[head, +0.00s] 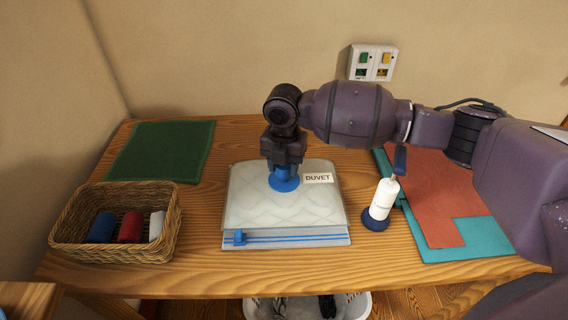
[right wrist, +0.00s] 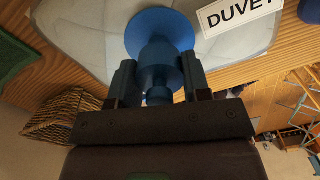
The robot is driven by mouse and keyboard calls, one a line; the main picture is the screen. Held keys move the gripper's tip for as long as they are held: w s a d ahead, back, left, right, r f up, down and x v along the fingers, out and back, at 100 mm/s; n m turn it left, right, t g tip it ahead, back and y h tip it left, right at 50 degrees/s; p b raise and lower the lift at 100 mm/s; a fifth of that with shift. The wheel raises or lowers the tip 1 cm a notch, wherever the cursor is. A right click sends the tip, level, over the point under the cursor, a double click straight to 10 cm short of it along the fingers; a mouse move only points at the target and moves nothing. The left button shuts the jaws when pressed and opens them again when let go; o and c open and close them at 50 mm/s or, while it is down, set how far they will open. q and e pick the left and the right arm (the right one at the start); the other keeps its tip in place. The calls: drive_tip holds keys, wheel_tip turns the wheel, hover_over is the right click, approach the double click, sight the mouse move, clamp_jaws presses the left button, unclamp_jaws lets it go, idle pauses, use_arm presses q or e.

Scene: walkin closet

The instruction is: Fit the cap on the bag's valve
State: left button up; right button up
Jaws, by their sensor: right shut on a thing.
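The clear vacuum bag (head: 240,205) lies flat on the table, with a pale quilted thing inside and a white DUVET label (head: 318,178). My right gripper (head: 284,163) is over the bag's middle, pointing down, shut on the stem of a blue cap (head: 284,183). In the right wrist view the cap's wide round disc (right wrist: 150,30) shows beyond the fingers (right wrist: 157,85), over the bag. The valve is hidden under the cap, and I cannot tell whether the cap is seated on it. My left gripper is not in view.
A wicker basket (head: 62,236) with rolled items stands at left, before a green mat (head: 163,150). A white-and-blue pump-like cylinder (head: 382,200) stands right of the bag, next to red and teal sheets (head: 440,252). A blue slider (head: 240,238) sits on the bag's front seal.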

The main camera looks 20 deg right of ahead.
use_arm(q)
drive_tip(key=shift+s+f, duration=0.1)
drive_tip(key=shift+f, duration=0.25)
use_arm(e)
drive_tip(key=shift+f, duration=1)
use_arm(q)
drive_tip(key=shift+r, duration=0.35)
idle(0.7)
use_arm(e)
drive_tip(key=o, duration=1)
wheel_tip(320, 180, up, 10)
drive_tip(key=shift+f+p, duration=0.2)
drive_tip(key=shift+p, duration=0.45)
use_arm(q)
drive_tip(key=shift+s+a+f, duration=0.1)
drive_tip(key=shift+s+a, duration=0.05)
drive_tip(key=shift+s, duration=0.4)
use_arm(e)
drive_tip(key=shift+r, duration=0.6)
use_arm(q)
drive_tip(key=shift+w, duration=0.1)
